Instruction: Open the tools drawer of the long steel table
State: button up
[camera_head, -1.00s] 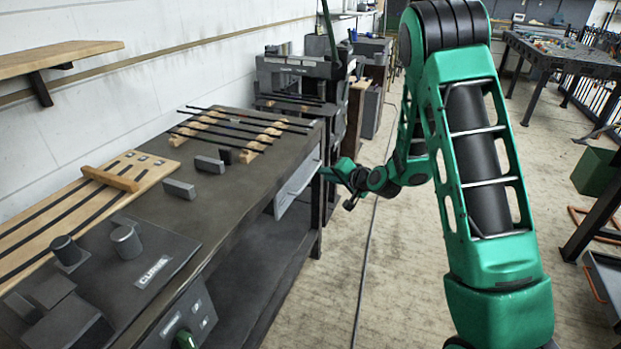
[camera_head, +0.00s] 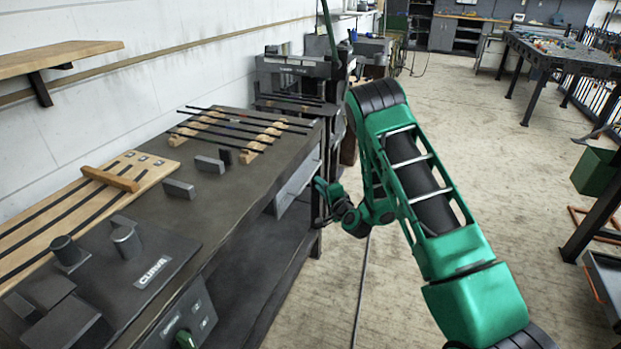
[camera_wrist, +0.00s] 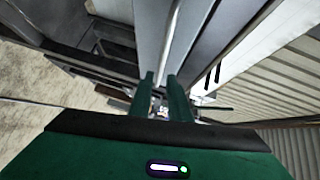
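The long steel table (camera_head: 236,190) runs along the wall at left in the head view. A light grey drawer front (camera_head: 294,187) shows under its top near the far end and looks shut; its label cannot be read. My gripper (camera_head: 320,203) is beside the table's far end, close to the drawer front. In the wrist view my gripper's two green fingers (camera_wrist: 162,90) stand apart, with a gap between the tips. A narrow grey bar (camera_wrist: 172,40) runs toward that gap; I cannot tell whether the fingers touch it.
Dark rods on wooden rests (camera_head: 240,128), grey blocks and a slotted wooden board (camera_head: 80,205) lie on the table. A machine (camera_head: 292,75) stands beyond it. Another table (camera_head: 565,58) is at back right. The floor between is mostly open.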

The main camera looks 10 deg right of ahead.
aim_at(312, 174)
jog(key=shift+x, duration=4.45)
jog(key=shift+d, duration=0.15)
